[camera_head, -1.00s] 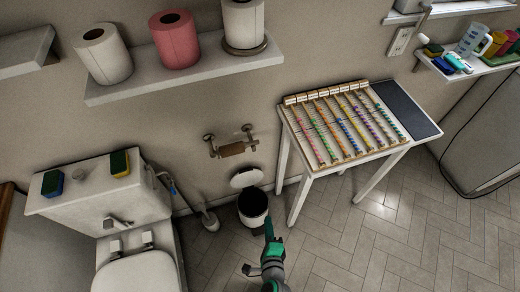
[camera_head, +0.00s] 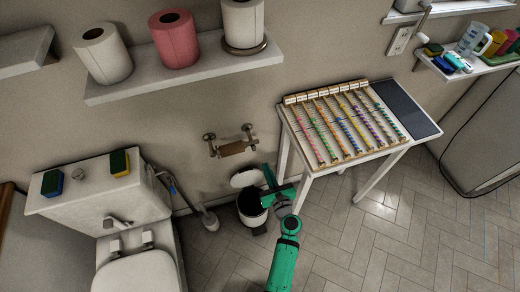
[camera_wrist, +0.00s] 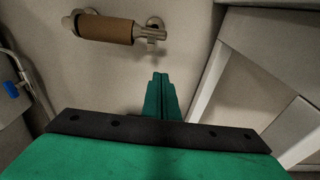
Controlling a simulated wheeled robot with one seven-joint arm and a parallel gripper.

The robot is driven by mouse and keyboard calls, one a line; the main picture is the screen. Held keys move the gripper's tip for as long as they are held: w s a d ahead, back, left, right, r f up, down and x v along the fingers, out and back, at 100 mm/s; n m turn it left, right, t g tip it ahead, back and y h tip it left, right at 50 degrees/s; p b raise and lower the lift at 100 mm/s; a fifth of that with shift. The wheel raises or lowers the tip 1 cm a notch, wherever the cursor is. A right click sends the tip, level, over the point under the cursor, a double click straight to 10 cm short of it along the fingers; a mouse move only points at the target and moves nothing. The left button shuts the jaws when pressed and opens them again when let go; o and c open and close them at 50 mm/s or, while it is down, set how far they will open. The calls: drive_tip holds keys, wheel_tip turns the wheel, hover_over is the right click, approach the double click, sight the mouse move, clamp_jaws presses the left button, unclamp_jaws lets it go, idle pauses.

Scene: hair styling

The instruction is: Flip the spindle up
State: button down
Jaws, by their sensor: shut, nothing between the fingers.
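The toilet paper holder is fixed to the wall, and its spindle carries a bare brown cardboard tube (camera_head: 232,149). In the wrist view the tube (camera_wrist: 105,30) lies roughly level at the upper left, between two round metal wall mounts (camera_wrist: 154,24). The spindle itself is mostly hidden inside the tube; a short metal end shows at its right. My gripper (camera_head: 265,169) is shut and empty, below and to the right of the holder in the head view. In the wrist view its closed fingertips (camera_wrist: 160,76) point toward the wall, below the right mount and apart from it.
An open-lidded bin (camera_head: 251,212) stands under the holder, close to my gripper. A white table (camera_head: 285,160) with a rack of colored rods is to the right. The toilet (camera_head: 138,272) and a brush (camera_head: 209,219) are to the left. A shelf (camera_head: 180,82) with paper rolls hangs above.

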drive_tip(key=shift+w, duration=0.1)
drive_tip(key=x, duration=1)
drive_tip(key=shift+s+r, duration=0.25)
drive_tip(key=shift+r, duration=0.75)
drive_tip(key=shift+s+r, duration=0.25)
drive_tip(key=shift+r, duration=0.7)
drive_tip(key=shift+d, duration=0.15)
